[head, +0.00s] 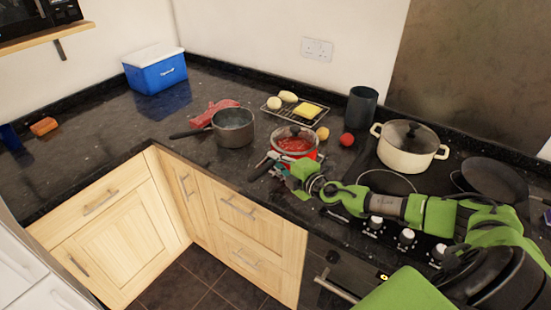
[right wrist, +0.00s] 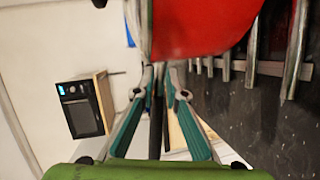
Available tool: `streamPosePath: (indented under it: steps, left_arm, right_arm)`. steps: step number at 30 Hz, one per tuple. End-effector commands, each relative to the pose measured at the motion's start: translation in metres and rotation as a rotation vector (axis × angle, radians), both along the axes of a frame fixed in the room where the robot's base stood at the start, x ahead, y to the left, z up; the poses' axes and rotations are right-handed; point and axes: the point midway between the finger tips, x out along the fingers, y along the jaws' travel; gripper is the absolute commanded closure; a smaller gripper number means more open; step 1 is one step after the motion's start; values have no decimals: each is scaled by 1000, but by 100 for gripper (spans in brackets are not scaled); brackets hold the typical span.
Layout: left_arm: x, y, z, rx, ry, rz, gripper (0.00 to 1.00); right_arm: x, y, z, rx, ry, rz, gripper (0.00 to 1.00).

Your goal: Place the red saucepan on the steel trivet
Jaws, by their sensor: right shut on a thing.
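The red saucepan (head: 296,145) has a lid with a dark knob and is near the counter's front edge, left of the hob. My right gripper (head: 281,171) is shut on its dark handle (right wrist: 155,125). In the right wrist view, the pan's red side (right wrist: 205,25) is close above the teal fingers (right wrist: 158,80). The steel trivet (right wrist: 297,50) shows there as several metal bars beside the pan. In the head view the pan mostly hides it. I cannot tell whether the pan touches it. My left gripper is not in view.
A grey saucepan (head: 233,128) and a red cloth (head: 213,112) are to the left. Behind are a wire rack (head: 272,105) with food, a dark canister (head: 361,107), an orange ball (head: 322,133) and a red ball (head: 346,139). A cream pot (head: 408,153) stands right. The left counter is largely clear.

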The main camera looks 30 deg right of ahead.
Motion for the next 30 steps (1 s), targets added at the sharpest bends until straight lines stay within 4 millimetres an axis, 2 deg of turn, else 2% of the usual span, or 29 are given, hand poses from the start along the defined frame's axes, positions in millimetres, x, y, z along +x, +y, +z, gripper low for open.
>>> streamPosePath:
  steps: [1, 2, 3, 13, 17, 30]
  left_arm:
    - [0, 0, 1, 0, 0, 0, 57]
    - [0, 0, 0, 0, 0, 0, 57]
    - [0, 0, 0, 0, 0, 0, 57]
    - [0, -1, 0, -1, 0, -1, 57]
    - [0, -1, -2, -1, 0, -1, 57]
    - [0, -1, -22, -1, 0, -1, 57]
  right_arm:
    - [3, -2, 8, -9, -15, -3, 100]
    - [0, 0, -1, 1, 1, 1, 81]
    - [0, 0, -1, 1, 1, 1, 72]
    - [-1, 0, 0, 0, 0, 1, 72]
    - [-6, -1, 0, 0, 1, 0, 72]
    - [-69, -5, 10, -5, 5, 2, 72]
